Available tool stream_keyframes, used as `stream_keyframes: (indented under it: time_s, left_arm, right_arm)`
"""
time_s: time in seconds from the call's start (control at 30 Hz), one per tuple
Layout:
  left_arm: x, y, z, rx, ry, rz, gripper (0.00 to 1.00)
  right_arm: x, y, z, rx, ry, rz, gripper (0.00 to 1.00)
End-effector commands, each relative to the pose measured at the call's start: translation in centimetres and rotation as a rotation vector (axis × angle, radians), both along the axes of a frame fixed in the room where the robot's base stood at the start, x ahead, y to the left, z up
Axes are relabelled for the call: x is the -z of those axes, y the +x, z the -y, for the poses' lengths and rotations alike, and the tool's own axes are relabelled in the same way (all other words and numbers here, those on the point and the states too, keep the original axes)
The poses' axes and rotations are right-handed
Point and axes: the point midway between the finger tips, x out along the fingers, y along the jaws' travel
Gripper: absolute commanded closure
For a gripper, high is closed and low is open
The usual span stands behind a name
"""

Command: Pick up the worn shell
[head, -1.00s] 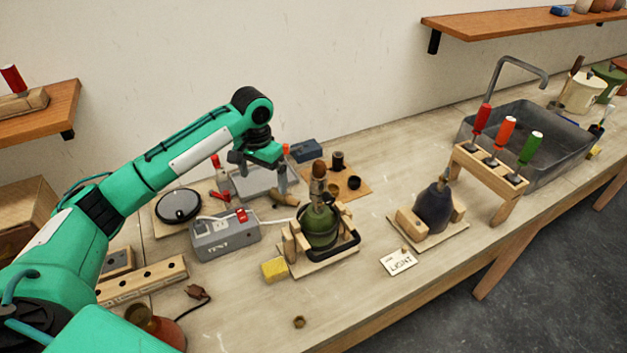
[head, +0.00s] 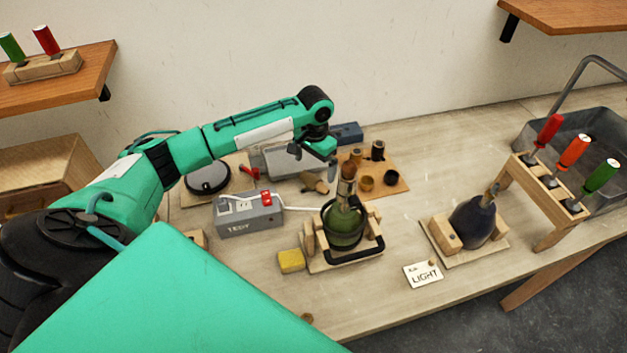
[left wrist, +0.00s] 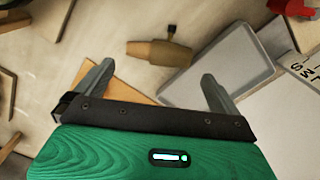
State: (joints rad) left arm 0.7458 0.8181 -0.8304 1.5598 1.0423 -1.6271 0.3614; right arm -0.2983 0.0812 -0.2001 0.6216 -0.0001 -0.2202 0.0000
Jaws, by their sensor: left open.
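I cannot tell for sure which part is the worn shell. A brown, weathered cylinder (head: 347,171) stands on top of the green lamp base (head: 344,228), which sits in a wooden cradle. Several small tan, brown and dark cups (head: 391,177) stand on an orange-brown mat (head: 400,189) behind it. My left gripper (head: 314,156) is open and empty, above the bench just left of the mat and behind the lamp. Its spread fingers show in the left wrist view (left wrist: 154,84), with nothing between them. My right gripper is not in view.
A wood-handled tool (head: 316,183) lies beneath my left gripper, near a grey tray (left wrist: 222,62). The grey test box (head: 249,212) and yellow block (head: 291,260) stand left of the lamp. A dark lamp base (head: 472,222) and screwdriver rack (head: 545,180) stand right.

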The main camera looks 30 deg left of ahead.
Motion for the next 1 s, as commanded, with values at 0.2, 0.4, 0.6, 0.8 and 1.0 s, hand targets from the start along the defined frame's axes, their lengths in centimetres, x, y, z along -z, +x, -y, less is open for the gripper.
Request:
stream_keyframes:
  time_s: [0.2,0.4,0.6,0.8,1.0]
  left_arm:
    - [2.7,-0.2,0.3,0.0,0.0,-0.005,0.0]
    - [4.8,-0.1,0.2,0.001,0.0,-0.001,0.0]
    - [5.0,-0.1,0.2,0.001,0.0,0.0,0.0]
    - [5.0,-0.1,0.2,0.001,0.0,0.0,0.33]
    - [4.9,-0.1,0.2,0.0,0.0,0.0,0.37]
  right_arm:
    - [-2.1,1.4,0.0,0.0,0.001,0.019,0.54]
    - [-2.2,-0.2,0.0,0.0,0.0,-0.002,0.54]
    - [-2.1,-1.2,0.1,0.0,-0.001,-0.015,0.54]
    - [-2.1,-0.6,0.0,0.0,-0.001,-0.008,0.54]
    - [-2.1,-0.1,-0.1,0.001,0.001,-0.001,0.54]
